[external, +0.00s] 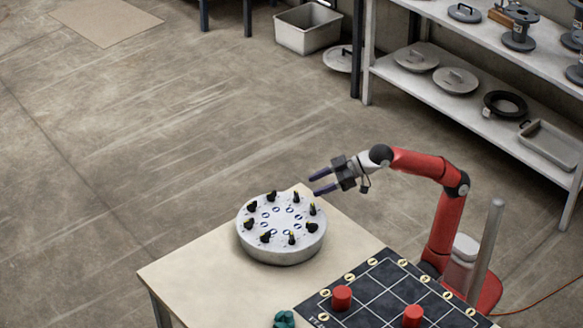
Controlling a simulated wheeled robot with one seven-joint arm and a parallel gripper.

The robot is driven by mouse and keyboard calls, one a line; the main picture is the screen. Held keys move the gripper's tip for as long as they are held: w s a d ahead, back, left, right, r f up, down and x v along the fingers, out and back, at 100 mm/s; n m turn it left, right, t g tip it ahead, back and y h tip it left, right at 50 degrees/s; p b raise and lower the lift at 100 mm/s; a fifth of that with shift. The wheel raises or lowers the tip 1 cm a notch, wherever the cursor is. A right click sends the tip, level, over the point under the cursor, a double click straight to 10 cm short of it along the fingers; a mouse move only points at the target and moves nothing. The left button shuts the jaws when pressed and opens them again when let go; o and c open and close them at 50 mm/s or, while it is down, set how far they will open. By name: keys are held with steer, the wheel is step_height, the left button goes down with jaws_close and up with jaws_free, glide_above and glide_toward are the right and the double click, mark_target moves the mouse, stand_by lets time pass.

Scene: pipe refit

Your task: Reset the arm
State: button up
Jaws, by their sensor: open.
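My red arm rises at the right side of the table and bends over toward the left. My gripper (318,183) is at its end, pointing left, with its two fingers apart and nothing between them. It is in the air above the far edge of the table, up and to the right of a round grey-white disc (281,249). The disc stands on the table with several black upright pieces around its top and a ring of small blue-edged holes.
The pale table (205,275) is clear left of the disc. A black gridded board (372,287) holds red cylinders (342,297) near my arm's base. A dark green object (285,319) lies at the front edge. A metal shelf (470,105) with lids and flanges stands behind; a grey bin (308,30) is on the floor.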

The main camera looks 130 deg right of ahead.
steer(key=s+a+f+n+g+y+p, duration=0.25)
steer(key=s+a+f+n+p, duration=0.25)
steer(key=s+f+n+p, duration=0.8)
steer(key=a+f+m+g+y+b, duration=0.1)
steer(key=a+f+m+y, duration=0.1)
steer(key=a+f, duration=0.4)
steer(key=w+a+f+m+g+y, duration=0.1)
steer(key=a+f+m, duration=0.4)
steer(key=a, duration=0.7)
steer(key=shift+a+f+g+y+b, duration=0.35)
steer(key=shift+f+g+y, duration=0.2)
steer(key=shift+f+g, duration=0.25)
